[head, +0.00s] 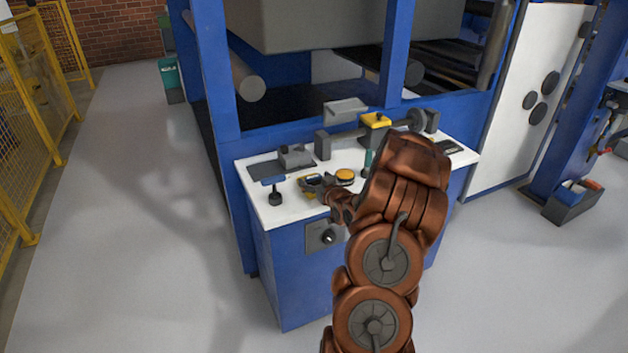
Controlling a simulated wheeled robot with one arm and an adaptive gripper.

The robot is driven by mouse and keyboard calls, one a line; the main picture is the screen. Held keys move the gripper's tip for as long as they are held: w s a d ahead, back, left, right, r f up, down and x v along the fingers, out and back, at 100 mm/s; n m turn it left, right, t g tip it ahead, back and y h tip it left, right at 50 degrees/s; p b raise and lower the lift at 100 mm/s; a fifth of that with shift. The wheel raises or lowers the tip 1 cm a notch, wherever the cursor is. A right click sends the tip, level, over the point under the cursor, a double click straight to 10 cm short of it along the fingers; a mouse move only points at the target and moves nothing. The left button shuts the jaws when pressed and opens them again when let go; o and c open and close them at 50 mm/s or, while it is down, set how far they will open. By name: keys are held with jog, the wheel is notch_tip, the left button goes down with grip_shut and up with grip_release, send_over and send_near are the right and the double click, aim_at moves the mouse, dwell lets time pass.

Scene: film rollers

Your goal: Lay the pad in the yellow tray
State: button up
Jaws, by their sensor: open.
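My gripper (318,184) is open, low over the front left part of the white worktop (291,214). A small yellow-edged item (309,179) shows right at its fingers; it may be the yellow tray, but it is mostly hidden. I cannot tell whether the fingers touch it. I cannot make out the pad for certain; a flat dark grey piece (262,171) lies at the back left of the worktop, under or beside a grey block. A round yellow-topped item (345,175) stands just right of my gripper.
A grey block (296,156), a roller fixture with a yellow top piece (376,120) and a green bottle-like item (368,160) stand behind. My arm hides the worktop's right middle.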

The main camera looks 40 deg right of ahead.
jog(key=b+v, duration=0.1)
jog(key=v, duration=0.9)
jog(key=shift+s+b, duration=0.25)
jog(key=shift+b, duration=0.05)
jog(key=shift+a+r, duration=0.1)
jog(key=shift+a, duration=0.1)
jog(key=s+a+n+g+y, duration=0.25)
jog(key=a+g, duration=0.65)
jog(key=a, duration=0.9)
jog(key=s+a+r+g+y, duration=0.1)
jog(key=s+a+r+g, duration=0.2)
jog(key=s+a, duration=0.8)
jog(key=s+a+r+n+g+y, duration=0.1)
jog(key=s+a+r+g, duration=0.3)
jog(key=s+a, duration=0.7)
jog(key=s, duration=0.4)
jog(key=shift+s+a+g+y, duration=0.2)
jog(key=shift+s+g+y, duration=0.1)
jog(key=shift+g+y, duration=0.1)
jog(key=shift+r, duration=0.15)
notch_tip(320, 180, up, 8)
jog(key=p, duration=0.8)
